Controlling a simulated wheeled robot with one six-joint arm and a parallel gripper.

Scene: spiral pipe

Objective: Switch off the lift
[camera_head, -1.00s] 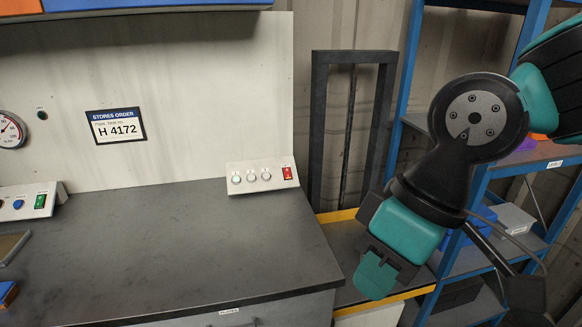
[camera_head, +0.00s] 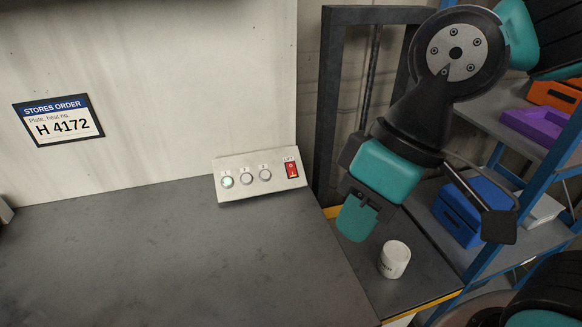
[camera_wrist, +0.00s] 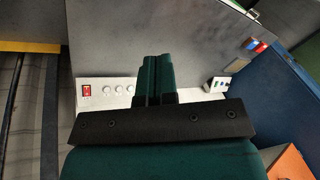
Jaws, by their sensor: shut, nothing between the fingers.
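The lift control panel (camera_head: 259,174) is a pale sloped box at the back right of the grey bench. In the wrist view the red switch (camera_wrist: 86,91) shows at the left. My gripper (camera_head: 356,219) is shut and empty, to the right of the panel and apart from it, over the lift platform. In the wrist view my gripper (camera_wrist: 156,62) partly hides the panel.
The lift platform (camera_head: 420,283), with yellow edges, holds a white cup-like cylinder (camera_head: 394,259). A dark lift frame (camera_head: 328,100) stands behind. Blue shelving (camera_head: 567,150) with coloured bins is at the right. The bench top (camera_head: 180,260) is clear. A STORES ORDER sign (camera_head: 58,120) hangs on the backboard.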

